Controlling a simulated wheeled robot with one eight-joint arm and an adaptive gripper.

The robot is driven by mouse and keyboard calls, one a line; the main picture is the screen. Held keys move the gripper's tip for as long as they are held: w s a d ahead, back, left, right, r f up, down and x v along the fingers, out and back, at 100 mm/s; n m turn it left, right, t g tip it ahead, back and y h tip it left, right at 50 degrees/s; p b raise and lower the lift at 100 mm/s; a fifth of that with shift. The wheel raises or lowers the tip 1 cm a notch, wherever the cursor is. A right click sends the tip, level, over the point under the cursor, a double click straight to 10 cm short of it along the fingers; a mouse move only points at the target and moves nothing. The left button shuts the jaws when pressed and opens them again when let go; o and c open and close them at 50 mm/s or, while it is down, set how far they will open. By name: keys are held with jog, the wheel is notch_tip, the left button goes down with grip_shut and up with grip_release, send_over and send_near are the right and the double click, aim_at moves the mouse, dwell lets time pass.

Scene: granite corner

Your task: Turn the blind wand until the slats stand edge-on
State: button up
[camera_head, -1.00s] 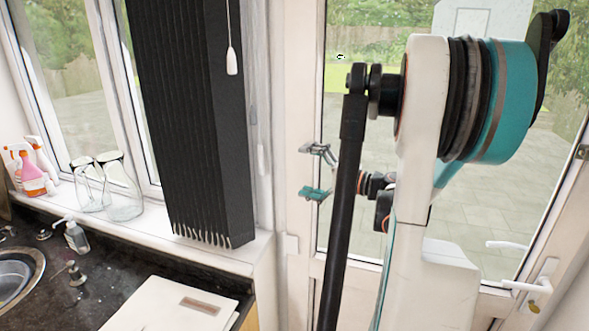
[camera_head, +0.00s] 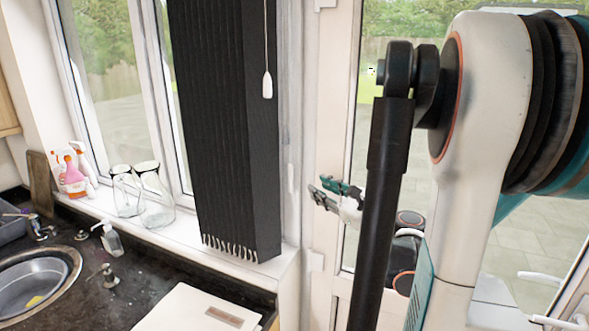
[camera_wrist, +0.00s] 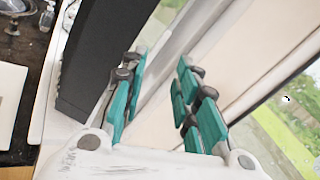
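The blind is a stack of dark, near-black vertical slats (camera_head: 222,130) bunched together at the right side of the window, hanging to just above the sill. It also shows at the upper left of the wrist view (camera_wrist: 100,55). A thin cord with a white pendant end (camera_head: 267,85) hangs in front of the slats; it may be the wand. A second slim white piece (camera_head: 291,178) hangs at the blind's right side. My gripper (camera_head: 318,188) is right of the blind and apart from it. In the wrist view its teal fingers (camera_wrist: 162,65) are spread with nothing between them.
A white-framed glass door (camera_head: 330,90) stands behind my arm. Glass jars (camera_head: 157,200) and spray bottles (camera_head: 70,172) stand on the sill. A soap bottle (camera_head: 112,240) stands near the sink (camera_head: 35,285). A white board (camera_head: 195,310) lies on the dark counter.

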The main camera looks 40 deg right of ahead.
aim_at(293, 172)
jog(key=w+m, duration=0.2)
jog(key=w, duration=0.2)
jog(key=w+m+h, duration=0.1)
jog(key=w, duration=0.3)
jog(key=w+m, duration=0.2)
jog(key=w, duration=0.2)
jog(key=shift+w+d+r+m+h, duration=0.25)
jog(key=shift+w+d+m+h, duration=0.05)
jog(key=shift+d+h, duration=0.1)
grip_shut()
